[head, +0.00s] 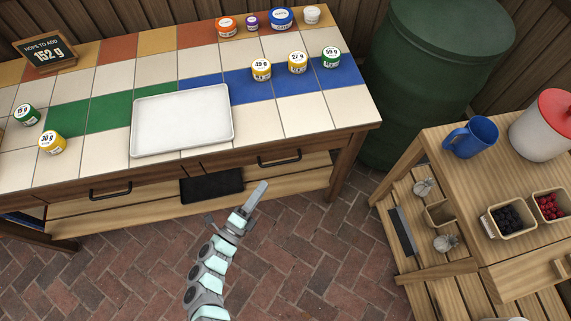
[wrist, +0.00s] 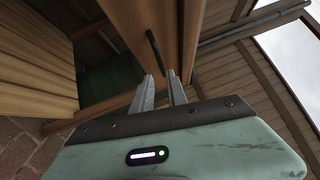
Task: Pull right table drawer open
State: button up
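The right table drawer (head: 315,149) is set under the front edge of the tiled table and looks shut. Its dark bar handle (head: 279,160) shows in the head view. In the wrist view the dark handle (wrist: 153,52) stands out from a wooden front just beyond the fingertips. My gripper (head: 256,195) is in front of the table, below and a little left of the handle, apart from it. In the wrist view the two fingers of my gripper (wrist: 160,84) are parted, with nothing held between them.
The left drawer's handle (head: 111,191) is on the same table. A white tray (head: 184,152) and several labelled jars stand on the tiles. A dark flat item (head: 211,187) lies on the lower shelf. A wooden side table (head: 459,187) stands at right; brick floor lies open between.

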aim_at(280, 163)
jog(key=b+x, duration=0.1)
jog(key=x, duration=0.9)
jog(key=shift+w+d+r+b, duration=0.15)
jog(key=shift+w+d+b, duration=0.05)
jog(key=shift+b, duration=0.15)
jog(key=shift+c, duration=0.6)
grip_shut()
dwell(0.3)
